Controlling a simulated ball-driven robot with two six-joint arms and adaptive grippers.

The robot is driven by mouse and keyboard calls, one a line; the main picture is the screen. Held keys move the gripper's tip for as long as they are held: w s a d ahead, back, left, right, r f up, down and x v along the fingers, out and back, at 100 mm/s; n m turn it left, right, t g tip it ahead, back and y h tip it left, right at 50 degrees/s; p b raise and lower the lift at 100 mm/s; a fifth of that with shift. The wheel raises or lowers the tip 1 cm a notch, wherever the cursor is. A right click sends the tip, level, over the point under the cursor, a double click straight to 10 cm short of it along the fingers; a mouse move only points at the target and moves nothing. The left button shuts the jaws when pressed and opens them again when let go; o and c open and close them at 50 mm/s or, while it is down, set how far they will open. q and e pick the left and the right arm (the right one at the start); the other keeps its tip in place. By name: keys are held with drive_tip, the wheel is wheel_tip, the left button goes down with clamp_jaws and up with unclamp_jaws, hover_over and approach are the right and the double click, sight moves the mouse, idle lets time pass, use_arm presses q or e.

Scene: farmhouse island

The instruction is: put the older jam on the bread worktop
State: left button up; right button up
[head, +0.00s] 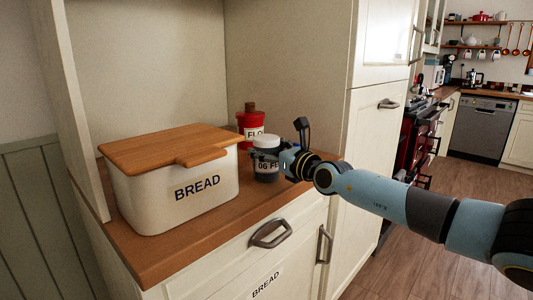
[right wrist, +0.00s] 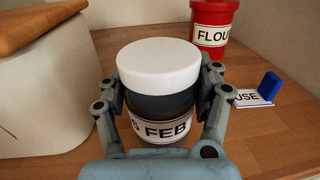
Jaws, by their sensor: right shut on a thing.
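A dark jam jar (head: 265,173) with a white lid and a label reading "06 FEB" is at the worktop, right of the bread bin. In the right wrist view the jar (right wrist: 158,104) is upright between my fingers, its label partly cut off. My right gripper (head: 284,160) is shut on the jar from the right. The jar seems to stand on the wooden bread worktop (head: 150,252); its base is mostly hidden in the wrist view. The cabinet front below is marked "BREAD". My left gripper is not in view.
A cream bread bin (head: 150,200) with a wooden lid fills the worktop's left part. A red flour tin (head: 247,122) stands behind the jar. A small card (right wrist: 250,98) ending in "USE" and a blue block (right wrist: 270,84) lie to its right. A tall cabinet (head: 375,140) bounds the right.

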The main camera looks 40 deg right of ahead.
drive_tip(key=o, duration=1.6)
drive_tip(key=shift+f, duration=0.1)
drive_tip(key=shift+c, duration=0.2)
